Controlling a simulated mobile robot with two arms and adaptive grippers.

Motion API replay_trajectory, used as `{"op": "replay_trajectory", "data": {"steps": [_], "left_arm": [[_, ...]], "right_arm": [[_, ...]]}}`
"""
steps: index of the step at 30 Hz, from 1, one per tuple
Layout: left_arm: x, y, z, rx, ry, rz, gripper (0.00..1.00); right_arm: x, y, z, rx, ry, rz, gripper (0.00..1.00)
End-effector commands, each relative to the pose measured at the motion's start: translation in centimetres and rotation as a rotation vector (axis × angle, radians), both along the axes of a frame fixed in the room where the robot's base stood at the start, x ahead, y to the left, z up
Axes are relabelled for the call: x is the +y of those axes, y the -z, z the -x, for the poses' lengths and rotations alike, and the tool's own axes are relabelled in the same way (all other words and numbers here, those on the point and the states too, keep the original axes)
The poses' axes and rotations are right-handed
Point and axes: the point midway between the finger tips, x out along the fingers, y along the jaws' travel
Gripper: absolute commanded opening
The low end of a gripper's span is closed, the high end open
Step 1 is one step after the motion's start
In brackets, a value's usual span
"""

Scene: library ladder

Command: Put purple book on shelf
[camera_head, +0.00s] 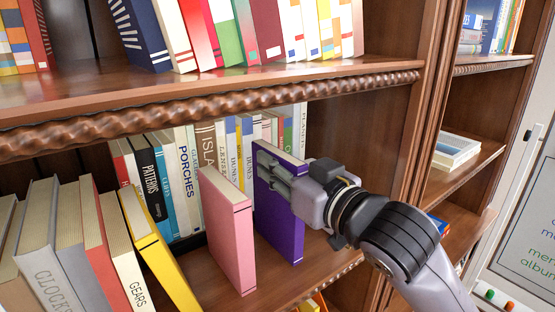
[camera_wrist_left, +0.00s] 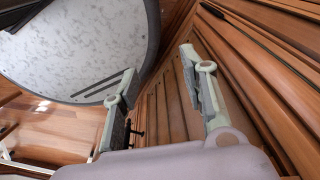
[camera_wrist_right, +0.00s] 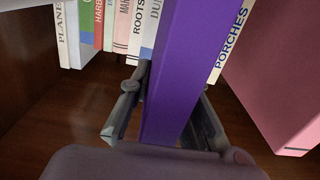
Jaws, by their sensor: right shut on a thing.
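The purple book (camera_head: 279,227) stands upright on the middle shelf in the head view, just right of a pink book (camera_head: 230,236). In the right wrist view the purple book (camera_wrist_right: 186,75) runs between the two fingers. Whether its bottom edge touches the shelf board is hard to tell. My left gripper (camera_wrist_left: 165,88) shows only in the left wrist view, with its fingers apart and nothing between them.
A row of books (camera_head: 205,150) stands behind the pink and purple books. A yellow book (camera_head: 158,250) and several others lean at the left. Free shelf room lies right of the purple book, up to the wooden upright (camera_head: 405,150). A carved shelf edge (camera_head: 210,110) runs above.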

Motion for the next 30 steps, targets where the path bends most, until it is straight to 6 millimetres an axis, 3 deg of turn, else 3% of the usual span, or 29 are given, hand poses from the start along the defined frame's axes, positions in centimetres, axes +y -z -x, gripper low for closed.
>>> {"op": "replay_trajectory", "data": {"steps": [11,12,20,30], "left_arm": [[-0.02,0.17,0.05,0.001,0.000,0.000,0.40],[-0.02,0.08,0.05,0.001,-0.001,0.000,0.40],[-0.07,0.08,0.04,0.000,-0.001,0.001,0.40],[-0.18,-0.07,0.02,0.000,0.000,0.002,0.40]], "right_arm": [[-0.01,0.35,0.00,-0.002,0.000,-0.002,0.00],[-0.01,0.32,-0.03,-0.001,0.000,-0.001,0.20],[-0.01,0.30,-0.03,-0.001,0.000,-0.001,0.38],[-0.01,-0.02,-0.03,-0.001,0.000,0.000,0.38]]}}
